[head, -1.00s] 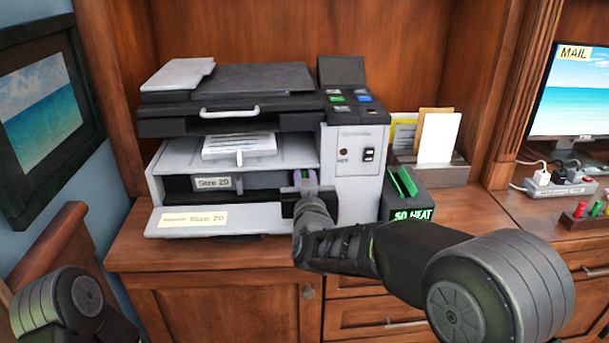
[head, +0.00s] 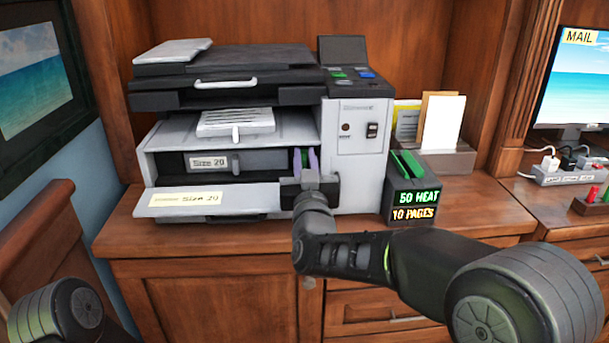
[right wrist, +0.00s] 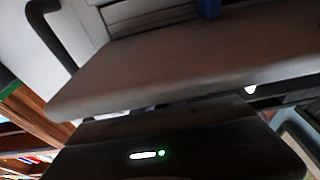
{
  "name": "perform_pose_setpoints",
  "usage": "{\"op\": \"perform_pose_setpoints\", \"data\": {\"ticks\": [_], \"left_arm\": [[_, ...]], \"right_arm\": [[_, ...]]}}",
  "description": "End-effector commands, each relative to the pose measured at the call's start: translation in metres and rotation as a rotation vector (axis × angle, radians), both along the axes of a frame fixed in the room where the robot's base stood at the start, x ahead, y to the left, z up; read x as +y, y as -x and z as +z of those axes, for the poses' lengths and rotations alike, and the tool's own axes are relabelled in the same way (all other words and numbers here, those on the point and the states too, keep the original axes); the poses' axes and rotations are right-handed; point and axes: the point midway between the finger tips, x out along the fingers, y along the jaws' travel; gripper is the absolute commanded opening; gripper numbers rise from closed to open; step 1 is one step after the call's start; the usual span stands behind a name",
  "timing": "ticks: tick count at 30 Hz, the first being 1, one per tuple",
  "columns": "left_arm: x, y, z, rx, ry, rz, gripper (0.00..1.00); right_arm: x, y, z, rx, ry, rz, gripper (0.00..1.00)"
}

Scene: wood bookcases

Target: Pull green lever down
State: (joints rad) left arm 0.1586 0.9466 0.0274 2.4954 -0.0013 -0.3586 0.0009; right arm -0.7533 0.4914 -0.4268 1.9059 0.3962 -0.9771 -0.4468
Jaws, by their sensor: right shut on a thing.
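The green lever (head: 304,158) is a small green piece at the right end of the printer's open front bay. In the head view, my right gripper (head: 306,153) has its two purple fingers pointing up on either side of it, shut on it. Its dark palm hides the lever's lower part. The grey printer (head: 357,170) stands on the wooden counter with its front flap (head: 190,202) folded down. The right wrist view shows dark and grey surfaces close up; the lever cannot be made out there. Only part of my left arm shows at the lower left, without its gripper.
A dark box (head: 398,183) with green slots and a sign reading "50 HEAT" and "10 PAGES" stands right of the printer. Behind it is a paper holder (head: 451,160). Further right are a power strip (head: 566,175) and a monitor (head: 580,92).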

Motion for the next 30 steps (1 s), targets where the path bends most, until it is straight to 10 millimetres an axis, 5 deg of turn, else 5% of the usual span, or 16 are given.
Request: {"op": "perform_pose_setpoints", "data": {"ticks": [2, 12, 13, 16, 30], "left_arm": [[0.000, 0.000, -0.013, 0.000, 0.000, 0.001, 1.00], [0.000, 0.000, -0.011, -0.001, 0.000, 0.001, 1.00], [0.000, 0.000, -0.011, -0.001, 0.000, 0.001, 1.00], [0.000, 0.000, -0.011, -0.001, 0.000, 0.001, 1.00], [0.000, 0.000, -0.011, -0.001, 0.000, 0.001, 1.00]], "right_arm": [[-0.001, 0.001, -0.005, -0.021, -0.001, -0.001, 0.00], [0.000, 0.002, -0.001, -0.032, 0.000, 0.000, 0.00], [0.000, 0.002, -0.001, -0.032, 0.000, 0.000, 0.17], [0.000, 0.002, -0.001, -0.032, 0.000, 0.000, 0.25], [0.000, 0.017, -0.004, -0.030, -0.002, 0.001, 0.25]]}}
